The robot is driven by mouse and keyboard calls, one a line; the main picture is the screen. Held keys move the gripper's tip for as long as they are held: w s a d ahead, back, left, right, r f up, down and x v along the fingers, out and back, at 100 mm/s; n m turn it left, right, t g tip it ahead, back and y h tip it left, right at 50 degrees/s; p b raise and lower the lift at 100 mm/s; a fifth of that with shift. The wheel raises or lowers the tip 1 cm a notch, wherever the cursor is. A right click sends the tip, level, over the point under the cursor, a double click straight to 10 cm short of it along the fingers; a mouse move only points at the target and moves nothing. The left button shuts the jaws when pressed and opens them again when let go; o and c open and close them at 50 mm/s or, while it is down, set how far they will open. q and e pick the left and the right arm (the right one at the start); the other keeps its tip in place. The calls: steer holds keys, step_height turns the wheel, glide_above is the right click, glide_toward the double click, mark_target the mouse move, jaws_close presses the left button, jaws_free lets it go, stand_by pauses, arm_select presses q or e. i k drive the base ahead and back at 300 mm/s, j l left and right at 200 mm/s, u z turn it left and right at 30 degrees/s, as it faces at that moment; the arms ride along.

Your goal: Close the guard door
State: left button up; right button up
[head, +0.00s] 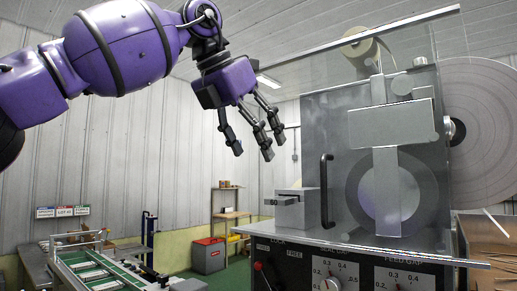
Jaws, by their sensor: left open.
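The wrapper machine (375,255) stands at the right with a clear guard door (338,135) at its front. The door carries a vertical black handle (325,191) near its left side. The clear panel is hard to make out, so I cannot tell how far open it stands. My left gripper (251,146) hangs from the upper left, fingers pointing down. It is open and empty, above and left of the handle in the picture, and it appears apart from the door. My right gripper is out of view.
A large pale reel (490,125) is at the machine's right. A grey metal block (292,209) sits left of the handle. A conveyor (90,268) is at lower left, with a red and grey bin (208,256) and shelf (229,214) behind. The space below my gripper looks clear.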

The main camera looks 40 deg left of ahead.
mark_target(326, 225)
steer(key=k+l, duration=0.1)
steer(key=k, duration=0.9)
